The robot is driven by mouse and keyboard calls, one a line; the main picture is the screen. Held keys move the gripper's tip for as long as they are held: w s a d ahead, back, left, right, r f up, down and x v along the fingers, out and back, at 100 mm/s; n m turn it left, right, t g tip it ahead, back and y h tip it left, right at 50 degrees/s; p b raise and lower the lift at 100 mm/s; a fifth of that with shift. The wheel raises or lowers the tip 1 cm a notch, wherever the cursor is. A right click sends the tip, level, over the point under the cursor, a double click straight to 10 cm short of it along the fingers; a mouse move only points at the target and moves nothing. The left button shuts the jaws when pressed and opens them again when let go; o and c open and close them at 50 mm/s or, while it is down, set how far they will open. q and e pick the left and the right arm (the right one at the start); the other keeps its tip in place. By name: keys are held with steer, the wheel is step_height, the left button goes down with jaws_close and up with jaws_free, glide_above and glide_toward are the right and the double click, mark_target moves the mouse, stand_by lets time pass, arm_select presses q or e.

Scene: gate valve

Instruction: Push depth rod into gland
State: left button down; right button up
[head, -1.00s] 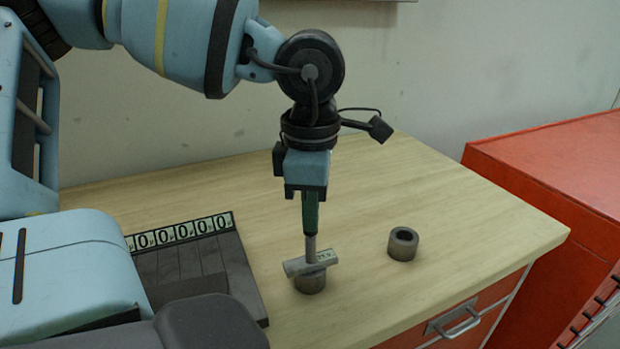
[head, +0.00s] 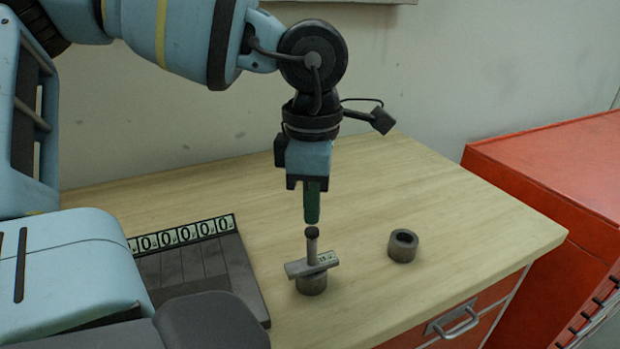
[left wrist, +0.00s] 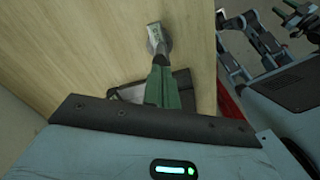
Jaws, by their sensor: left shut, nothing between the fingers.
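The depth rod (head: 311,246) stands upright through a grey crossbar gauge (head: 299,269) with a small printed label. The gauge lies across the top of a short metal gland (head: 311,284) on the wooden table. My left gripper (head: 312,221) points straight down just above the rod's dark top end, with a small gap between them. Its green fingers are together and empty. In the left wrist view the closed fingers (left wrist: 160,62) reach toward the gauge (left wrist: 155,33) and cover most of the rod and gland.
A second metal ring (head: 403,246) stands to the right on the table. A dark tray with a row of zero-marked number tiles (head: 184,234) lies at the left. A red cabinet (head: 560,180) stands beyond the table's right edge. The table's back is clear.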

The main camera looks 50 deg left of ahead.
arm_select(q)
steer(key=shift+r+p, duration=0.7)
steer(key=shift+r, duration=1.35)
arm_select(e)
steer(key=shift+w+r, duration=0.75)
steer(key=shift+r, duration=0.2)
